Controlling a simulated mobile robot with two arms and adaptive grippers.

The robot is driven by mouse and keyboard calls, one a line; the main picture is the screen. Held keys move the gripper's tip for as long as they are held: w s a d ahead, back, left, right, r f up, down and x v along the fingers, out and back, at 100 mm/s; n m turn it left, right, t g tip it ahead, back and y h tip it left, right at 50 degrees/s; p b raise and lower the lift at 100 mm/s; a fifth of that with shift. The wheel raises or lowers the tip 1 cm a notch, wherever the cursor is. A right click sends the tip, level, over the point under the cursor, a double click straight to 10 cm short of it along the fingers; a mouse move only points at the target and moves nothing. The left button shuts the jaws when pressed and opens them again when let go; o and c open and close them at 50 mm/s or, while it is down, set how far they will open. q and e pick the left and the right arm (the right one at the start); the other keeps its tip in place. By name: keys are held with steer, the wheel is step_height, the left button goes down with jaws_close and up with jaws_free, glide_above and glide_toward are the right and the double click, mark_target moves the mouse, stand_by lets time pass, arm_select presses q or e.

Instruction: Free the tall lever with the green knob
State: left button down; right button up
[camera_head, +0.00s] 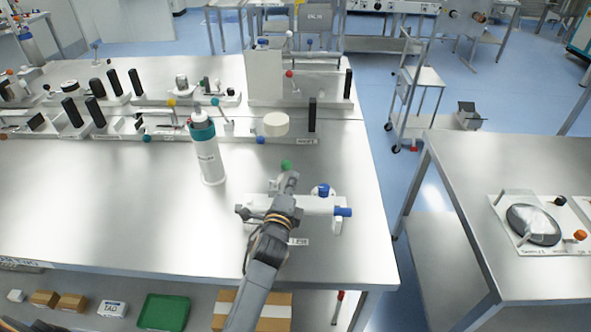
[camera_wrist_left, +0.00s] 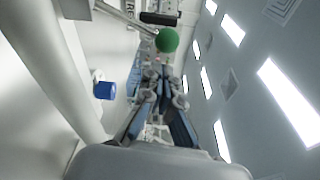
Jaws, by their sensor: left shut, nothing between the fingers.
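The green knob (camera_head: 286,165) shows just beyond my left gripper (camera_head: 287,182), above a white fixture (camera_head: 318,206) near the table's right end. In the left wrist view the green knob (camera_wrist_left: 167,40) sits on the end of a thin metal lever (camera_wrist_left: 125,17), just past the tips of my left gripper (camera_wrist_left: 165,78). The fingers are shut and empty; the knob is not between them, and I cannot tell whether they touch it. A blue knob (camera_head: 323,190) and a blue end piece (camera_head: 343,212) are on the fixture. My gripper and arm hide part of the fixture and the lever's foot.
The steel table (camera_head: 110,215) is clear at left. A shelf below holds boxes and a green tray (camera_head: 164,312).

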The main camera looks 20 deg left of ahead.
mark_target(286, 165)
arm_select(q)
steer(key=w, duration=0.3)
steer(key=shift+w+a, duration=0.2)
steer(key=shift+w, duration=0.2)
